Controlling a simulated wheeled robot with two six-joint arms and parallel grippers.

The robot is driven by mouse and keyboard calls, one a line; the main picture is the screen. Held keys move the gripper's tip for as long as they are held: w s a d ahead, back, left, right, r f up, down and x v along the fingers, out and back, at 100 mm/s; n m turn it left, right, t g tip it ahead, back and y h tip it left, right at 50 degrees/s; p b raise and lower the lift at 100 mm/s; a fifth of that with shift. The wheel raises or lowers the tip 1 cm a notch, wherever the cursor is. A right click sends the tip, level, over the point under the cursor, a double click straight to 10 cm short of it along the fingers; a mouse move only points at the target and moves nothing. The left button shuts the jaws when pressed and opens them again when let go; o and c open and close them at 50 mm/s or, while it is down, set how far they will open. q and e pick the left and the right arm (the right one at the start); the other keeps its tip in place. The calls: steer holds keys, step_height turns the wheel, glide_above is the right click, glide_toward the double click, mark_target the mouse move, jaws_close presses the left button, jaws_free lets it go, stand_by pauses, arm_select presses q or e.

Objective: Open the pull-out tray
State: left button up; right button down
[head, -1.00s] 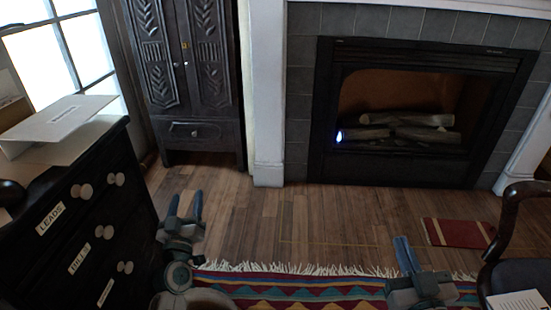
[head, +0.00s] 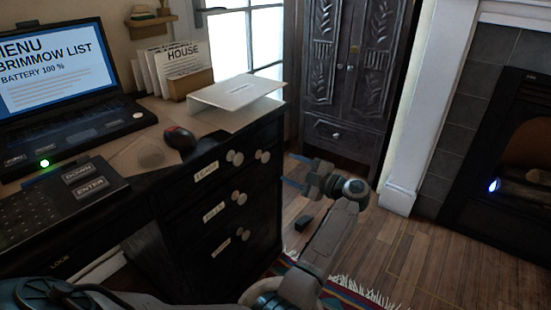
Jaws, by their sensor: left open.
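I cannot tell whether this panel is the pull-out tray; no tray is seen sticking out. To its right is a black drawer cabinet (head: 232,222) with several labelled drawers and round pale knobs, all shut. My left gripper (head: 294,171) is open and empty, to the right of the cabinet, its blue fingers pointing left toward it. I cannot tell whether it touches the cabinet. My right gripper is out of view.
On the desk are a laptop (head: 62,95), a keypad with DOWN and ENTER keys (head: 72,192), a mouse (head: 179,141), a file holder (head: 173,78) and a white folder (head: 237,92). Wooden floor (head: 390,245) is clear at right, before the fireplace (head: 505,165).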

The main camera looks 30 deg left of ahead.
mark_target(267, 158)
arm_select(q)
steer(key=a, duration=0.3)
steer(key=a+b, duration=0.1)
steer(key=a, duration=0.6)
steer(key=shift+w+a+b, duration=0.1)
steer(key=shift+w+b, duration=0.2)
steer(key=shift+w, duration=0.1)
jaws_close()
